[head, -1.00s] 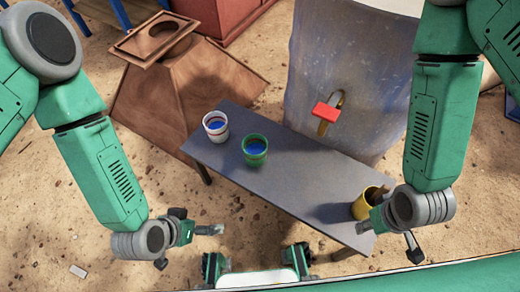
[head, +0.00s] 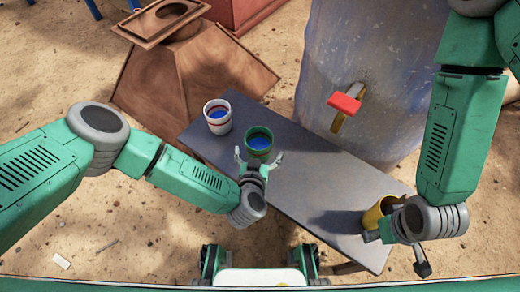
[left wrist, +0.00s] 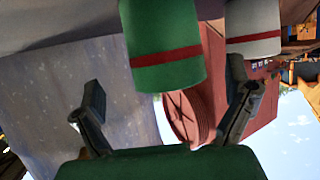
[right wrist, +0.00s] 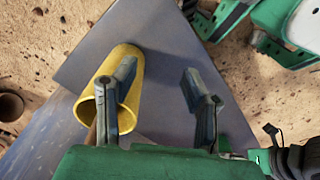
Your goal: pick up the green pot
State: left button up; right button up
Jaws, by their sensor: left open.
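The green pot (head: 258,141) with blue inside stands upright on the grey table (head: 330,185). My left gripper (head: 259,160) is open at its near side, fingers spread to either side of it in the head view. In the left wrist view the green pot (left wrist: 165,50), with a red band, appears upside down between and beyond the open fingers; I see no contact. My right gripper (right wrist: 162,82) is open at the table's right end, one finger overlapping the mouth of a yellow pot (right wrist: 127,75); whether it touches is unclear.
A white pot (head: 217,115) with blue inside stands left of the green pot. A large grey-blue barrel (head: 365,80) with a red-handled tap (head: 345,104) stands behind the table. A brown tapered wooden piece (head: 190,75) stands behind left. The table's middle is clear.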

aim_at(261, 138)
pick_arm(q)
jog(key=shift+w+a+f, duration=0.1)
jog(key=shift+w+f, duration=0.05)
jog(key=shift+w, duration=0.1)
jog(key=w+f+b, duration=0.2)
jog(key=w+b, duration=0.1)
jog(key=shift+w+f, duration=0.3)
jog(key=shift+f, duration=0.05)
jog(key=shift+w, duration=0.35)
pick_arm(e)
notch_tip(261, 138, down, 3)
jog(key=shift+a+f, duration=0.1)
jog(key=shift+a, duration=0.05)
pick_arm(q)
jog(key=shift+d, duration=0.2)
jog(key=shift+c, duration=0.3)
jog(key=shift+a, duration=0.1)
jog(key=c, duration=1.4)
